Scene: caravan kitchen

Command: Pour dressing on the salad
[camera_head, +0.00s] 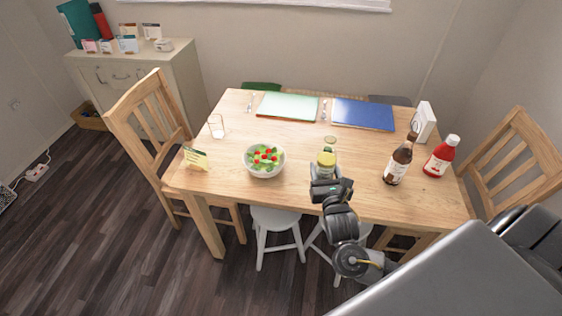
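A white bowl (249,170) of salad, with green leaves and red pieces, stands on the wooden table left of centre. A small jar with a yellowish top (326,160), which may be the dressing, is near the front edge, right of the bowl. My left gripper (326,181) is right at the near side of this jar. Its fingers are hidden by its dark body, so I cannot tell whether they hold the jar. My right gripper is out of view; only dark links of that arm show at the right edge.
A brown bottle (398,163) and a red bottle (441,156) stand right of the jar. A clear glass (216,126) and yellow card (195,158) are left of the bowl. A small pale-green round item (330,140) lies behind the jar. The table (297,191) is bare between bowl and jar.

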